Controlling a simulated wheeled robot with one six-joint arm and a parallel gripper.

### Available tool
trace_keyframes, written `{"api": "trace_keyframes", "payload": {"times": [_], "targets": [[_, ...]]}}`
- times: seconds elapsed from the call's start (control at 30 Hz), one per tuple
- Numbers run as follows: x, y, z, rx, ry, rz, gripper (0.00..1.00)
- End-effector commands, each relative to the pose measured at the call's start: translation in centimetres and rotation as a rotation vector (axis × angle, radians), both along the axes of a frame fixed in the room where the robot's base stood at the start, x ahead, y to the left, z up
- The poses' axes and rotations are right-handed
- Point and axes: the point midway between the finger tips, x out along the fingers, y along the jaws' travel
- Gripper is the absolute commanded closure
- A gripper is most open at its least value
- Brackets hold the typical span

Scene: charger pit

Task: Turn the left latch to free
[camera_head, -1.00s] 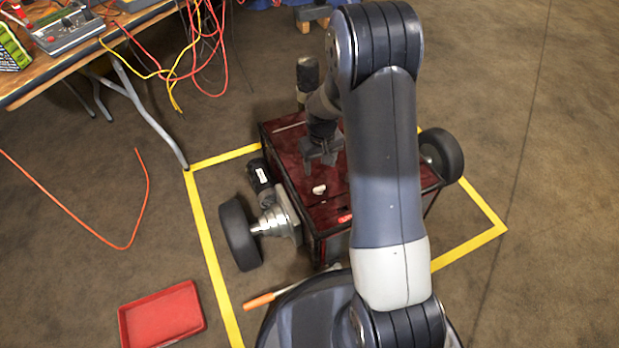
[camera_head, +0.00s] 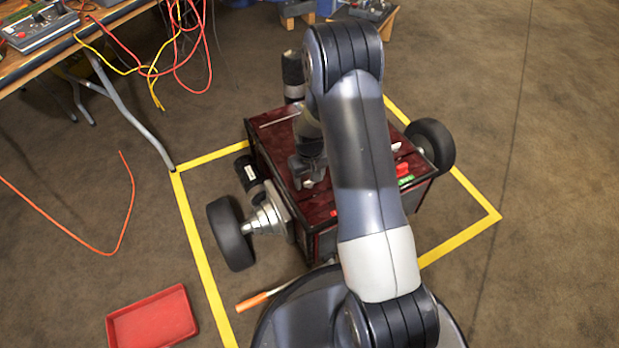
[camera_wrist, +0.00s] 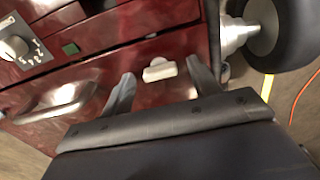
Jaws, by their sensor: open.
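The left latch (camera_wrist: 160,70) is a small white tab on the dark red, glossy lid of the wheeled machine (camera_head: 270,128). In the wrist view it lies between the two grey fingers of my gripper (camera_wrist: 161,68), which are open with one on each side. I cannot tell whether either finger touches it. In the head view my gripper (camera_head: 307,172) is low over the left part of the lid, and a bit of the white latch (camera_head: 308,183) shows beside it. A second white tab (camera_head: 397,146) shows at the lid's right side, past my arm.
Black wheels (camera_head: 230,233) flank the machine. A red tray (camera_head: 152,318) and an orange-handled tool (camera_head: 262,297) lie on the floor.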

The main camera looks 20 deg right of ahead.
Motion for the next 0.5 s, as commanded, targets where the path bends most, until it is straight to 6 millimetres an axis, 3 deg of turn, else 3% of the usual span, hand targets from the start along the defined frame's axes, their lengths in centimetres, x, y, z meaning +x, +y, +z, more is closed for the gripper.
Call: {"api": "trace_keyframes", "payload": {"times": [0.5], "targets": [[-0.01,0.00,0.03,0.000,0.000,0.000,0.80]]}}
